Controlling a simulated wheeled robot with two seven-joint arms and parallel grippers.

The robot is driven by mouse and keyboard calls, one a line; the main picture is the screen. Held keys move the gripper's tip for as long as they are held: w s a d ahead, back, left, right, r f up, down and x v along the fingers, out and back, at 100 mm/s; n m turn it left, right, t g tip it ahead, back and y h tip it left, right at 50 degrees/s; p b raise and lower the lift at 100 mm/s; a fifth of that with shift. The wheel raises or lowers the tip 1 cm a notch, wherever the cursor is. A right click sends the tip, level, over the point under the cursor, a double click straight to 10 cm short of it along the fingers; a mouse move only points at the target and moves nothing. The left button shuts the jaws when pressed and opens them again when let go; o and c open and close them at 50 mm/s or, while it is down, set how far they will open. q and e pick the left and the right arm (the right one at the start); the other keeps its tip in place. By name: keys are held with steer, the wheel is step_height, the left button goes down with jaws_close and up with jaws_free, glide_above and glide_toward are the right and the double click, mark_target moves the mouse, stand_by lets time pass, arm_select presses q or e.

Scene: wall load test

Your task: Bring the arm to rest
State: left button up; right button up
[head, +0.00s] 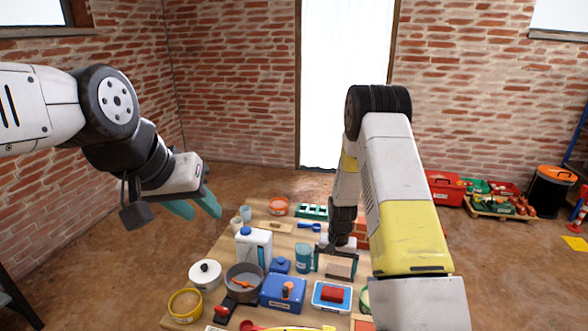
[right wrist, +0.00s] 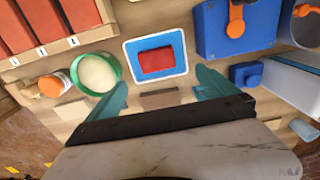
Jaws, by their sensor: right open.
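My right arm reaches down over the wooden table (head: 225,262). Its gripper (head: 335,262) is open, teal fingers spread, low over the table's middle. In the right wrist view the right gripper (right wrist: 160,88) has nothing clamped between its fingertips. My left gripper (head: 200,210) hangs in the air left of the table, well above the floor. Its two teal fingers look apart, with nothing between them.
The table is crowded: a white jug (head: 253,248), a grey pot (head: 244,282), a blue box (head: 283,293), a white lidded pot (head: 205,274) and a yellow-rimmed bowl (head: 185,305). Red crates (head: 445,188) and a black bin (head: 550,192) stand on the floor at right.

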steer(key=s+a+r+n+t+y, duration=0.1)
steer(key=s+r, duration=0.1)
steer(key=r, duration=1.2)
steer(key=s+r+t, duration=0.2)
steer(key=s+r, duration=0.1)
steer(key=r, duration=1)
steer(key=s+r+n+t, duration=0.1)
steer(key=s+r, duration=0.6)
steer(key=s, duration=0.3)
steer(key=s+a+r+n+t+y, duration=0.1)
steer(key=s+r, duration=0.7)
steer(key=s, duration=0.1)
steer(key=shift+s+n+t, duration=0.4)
steer(key=shift+c, duration=0.5)
